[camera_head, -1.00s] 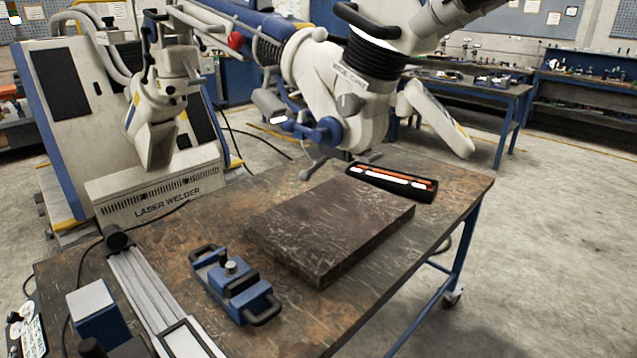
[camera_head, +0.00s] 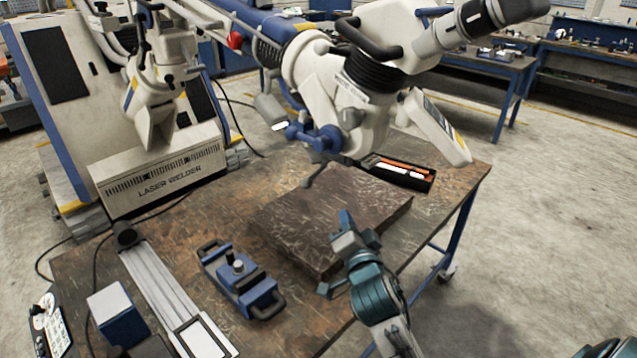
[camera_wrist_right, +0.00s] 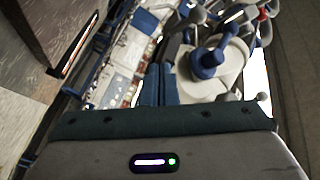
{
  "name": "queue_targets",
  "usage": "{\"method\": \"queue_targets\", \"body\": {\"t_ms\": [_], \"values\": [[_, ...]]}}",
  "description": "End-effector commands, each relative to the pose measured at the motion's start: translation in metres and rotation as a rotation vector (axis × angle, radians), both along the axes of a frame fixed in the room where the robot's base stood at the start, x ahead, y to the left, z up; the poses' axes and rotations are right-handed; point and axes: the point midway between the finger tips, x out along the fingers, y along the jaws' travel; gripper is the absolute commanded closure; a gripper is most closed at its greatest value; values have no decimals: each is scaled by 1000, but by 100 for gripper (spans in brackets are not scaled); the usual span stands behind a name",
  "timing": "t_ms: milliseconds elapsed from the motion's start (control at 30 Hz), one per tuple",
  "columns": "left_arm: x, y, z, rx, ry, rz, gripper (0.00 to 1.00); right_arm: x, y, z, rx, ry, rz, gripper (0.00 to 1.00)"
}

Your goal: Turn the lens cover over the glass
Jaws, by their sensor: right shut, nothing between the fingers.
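The white microscope head (camera_head: 375,80) hangs from its arm above the far side of the table. On its underside is a blue knobbed part (camera_head: 318,138); a pale flat panel (camera_head: 437,125) sticks out on its right. I cannot tell for sure which part is the lens cover, and the glass is not clear to see. In the right wrist view, the pale round underside (camera_wrist_right: 228,80) carries a blue knob (camera_wrist_right: 207,64). My left gripper is out of view.
The dark slab (camera_head: 330,215) lies on the worn table (camera_head: 180,240). A black tray (camera_head: 405,175) with orange and white rods lies behind it. A blue clamp-like fixture (camera_head: 240,278) and a rail (camera_head: 170,290) stand to the left. The laser welder (camera_head: 160,165) is behind left.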

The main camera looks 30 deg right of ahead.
Motion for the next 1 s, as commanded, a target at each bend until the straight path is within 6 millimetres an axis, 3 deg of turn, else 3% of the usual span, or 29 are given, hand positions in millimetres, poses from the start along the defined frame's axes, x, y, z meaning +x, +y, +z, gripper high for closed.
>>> {"method": "queue_targets", "body": {"t_ms": [100, 267, 467, 867, 1000], "values": [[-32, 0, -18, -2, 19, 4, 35, 11, 2, 24, 50, -111, 19, 100], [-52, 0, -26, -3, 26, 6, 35, 18, 4, 39, 84, -178, 37, 100], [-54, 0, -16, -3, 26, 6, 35, 34, 0, 46, 89, -186, 40, 100], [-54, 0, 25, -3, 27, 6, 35, 114, -22, 63, 88, -183, 38, 100], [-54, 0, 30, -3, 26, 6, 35, 112, -4, 48, 94, -181, 39, 100]]}}
